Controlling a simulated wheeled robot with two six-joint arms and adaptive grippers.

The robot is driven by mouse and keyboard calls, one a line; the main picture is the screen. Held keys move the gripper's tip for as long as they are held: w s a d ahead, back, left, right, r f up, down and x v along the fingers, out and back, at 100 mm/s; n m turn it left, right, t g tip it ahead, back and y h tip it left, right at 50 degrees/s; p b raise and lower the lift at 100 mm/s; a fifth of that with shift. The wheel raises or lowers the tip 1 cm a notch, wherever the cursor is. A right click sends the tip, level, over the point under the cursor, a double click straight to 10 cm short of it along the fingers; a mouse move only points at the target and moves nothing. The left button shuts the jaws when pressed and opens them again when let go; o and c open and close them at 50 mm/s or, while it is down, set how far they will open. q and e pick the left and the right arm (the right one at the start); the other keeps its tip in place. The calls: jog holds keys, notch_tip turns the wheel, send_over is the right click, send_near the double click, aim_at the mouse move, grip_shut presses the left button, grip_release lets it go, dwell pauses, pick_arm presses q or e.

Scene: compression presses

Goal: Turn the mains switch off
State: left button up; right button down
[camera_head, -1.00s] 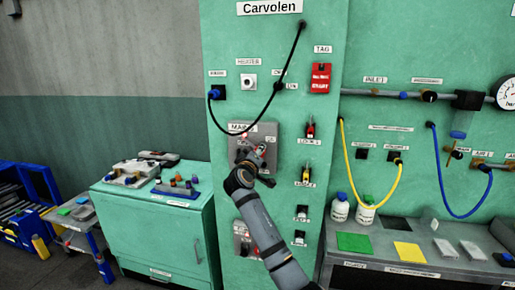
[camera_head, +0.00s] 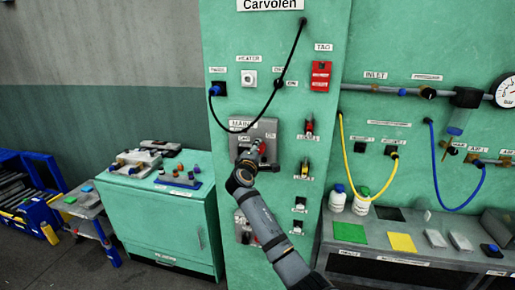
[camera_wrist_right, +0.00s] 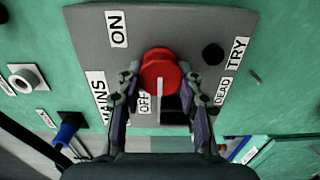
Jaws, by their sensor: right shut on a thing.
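The grey mains switch panel (camera_head: 240,140) is on the green cabinet front; its small labels are hard to read in the head view. The right wrist view shows the same panel (camera_wrist_right: 195,30) turned sideways, with ON, OFF, MAINS, TRY and DEAD labels. My right gripper (camera_head: 260,152) is at the panel. In the wrist view its fingers (camera_wrist_right: 160,78) lie either side of the round red switch handle (camera_wrist_right: 160,68), shut on it. The handle stands between the ON and OFF labels, beside OFF in that view; its exact setting is hard to tell. My left gripper is out of view.
A red tag (camera_head: 321,76) and small lockout pieces (camera_head: 309,127) are to the right. A green cabinet (camera_head: 160,225) stands left, and a bench (camera_head: 385,245) with bottles stands right.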

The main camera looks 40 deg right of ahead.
dwell(0.4)
jog(key=c, duration=0.9)
grip_release()
jog(key=shift+o, duration=0.2)
jog(key=v, duration=1.2)
